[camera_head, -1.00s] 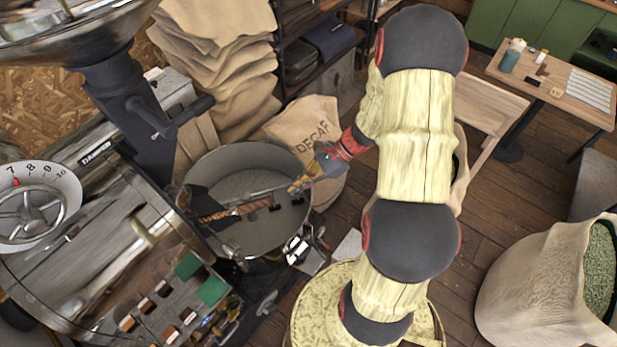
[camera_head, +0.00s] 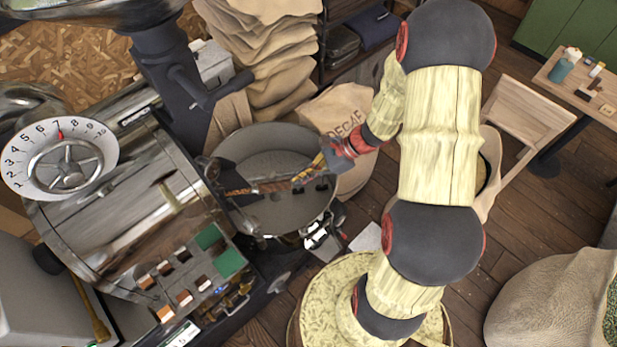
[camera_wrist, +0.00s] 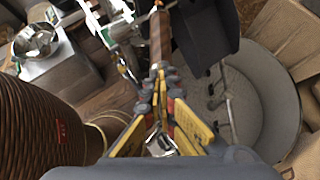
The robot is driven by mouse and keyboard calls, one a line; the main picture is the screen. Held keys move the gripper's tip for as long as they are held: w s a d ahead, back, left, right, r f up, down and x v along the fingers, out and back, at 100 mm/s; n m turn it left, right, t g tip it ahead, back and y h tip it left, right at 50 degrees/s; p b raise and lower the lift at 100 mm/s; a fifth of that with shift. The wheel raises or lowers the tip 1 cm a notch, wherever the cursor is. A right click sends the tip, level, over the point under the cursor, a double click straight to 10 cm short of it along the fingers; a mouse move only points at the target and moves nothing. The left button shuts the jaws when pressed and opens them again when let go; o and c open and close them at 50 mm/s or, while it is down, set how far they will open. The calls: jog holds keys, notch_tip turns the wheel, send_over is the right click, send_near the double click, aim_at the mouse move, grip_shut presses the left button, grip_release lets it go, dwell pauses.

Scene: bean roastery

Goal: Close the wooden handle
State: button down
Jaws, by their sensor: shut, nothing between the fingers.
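The wooden handle (camera_head: 270,187) is a short brown bar in front of the roaster drum, over the round grey cooling tray (camera_head: 262,139). In the wrist view, the handle (camera_wrist: 160,40) points away from my fingertips. My gripper (camera_head: 303,178) reaches in from the right over the tray, at the near end of the handle. In the wrist view my gripper (camera_wrist: 160,85) has its yellow and red fingers together, with nothing held. Its tips look close to the handle's end; I cannot tell whether they touch. The handle's far end is partly hidden by dark metal parts.
The metal roaster (camera_head: 130,210) with a numbered dial (camera_head: 60,158) stands on the left. Burlap sacks (camera_head: 270,50) are stacked behind the tray, beside a DECAF sack (camera_head: 345,108). A chair (camera_head: 525,115) stands at the right. Bare floor (camera_head: 500,215) shows between the chair and another sack (camera_head: 550,305).

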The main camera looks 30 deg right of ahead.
aim_at(270, 186)
jog(key=w+a, duration=0.1)
jog(key=a, duration=0.5)
jog(key=w+a+b, duration=0.1)
jog(key=a, duration=0.2)
jog(key=shift+w, duration=0.3)
jog(key=shift+d, duration=0.25)
jog(key=d, duration=0.1)
jog(key=s+d, duration=0.1)
jog(key=d, duration=0.1)
jog(key=d+r, duration=0.1)
jog(key=d, duration=0.1)
jog(key=shift+s+r, duration=0.1)
jog(key=shift+s, duration=0.1)
jog(key=v, duration=0.8)
jog(key=shift+r, duration=0.1)
